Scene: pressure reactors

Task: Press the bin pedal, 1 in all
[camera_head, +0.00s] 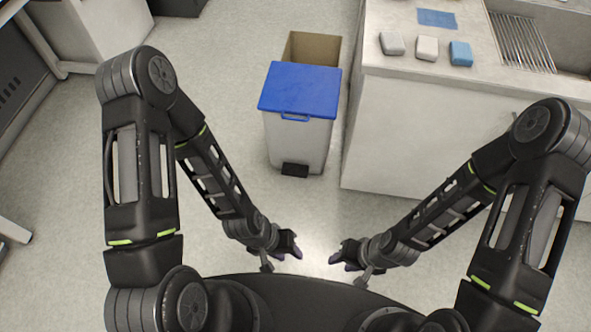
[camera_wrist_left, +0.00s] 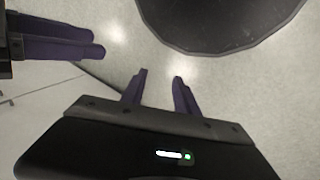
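The bin (camera_head: 298,142) is white with a blue lid (camera_head: 300,88) that lies shut. Its black pedal (camera_head: 295,169) sticks out at the foot of its front side, near the floor. My left gripper (camera_head: 297,249) is in front of the bin, below the pedal in the picture and apart from it. Its two purple fingers stand apart and empty in the left wrist view (camera_wrist_left: 160,82). My right gripper (camera_head: 335,254) is a little to the right, facing the left one. It is empty, and its fingers look apart; they also show in the left wrist view (camera_wrist_left: 85,42).
An open brown box (camera_head: 313,48) stands right behind the bin. A white counter (camera_head: 430,140) rises close on the bin's right, with small blocks (camera_head: 427,48) and a sink rack (camera_head: 522,42) on it. The floor (camera_head: 230,100) left of and before the bin is clear.

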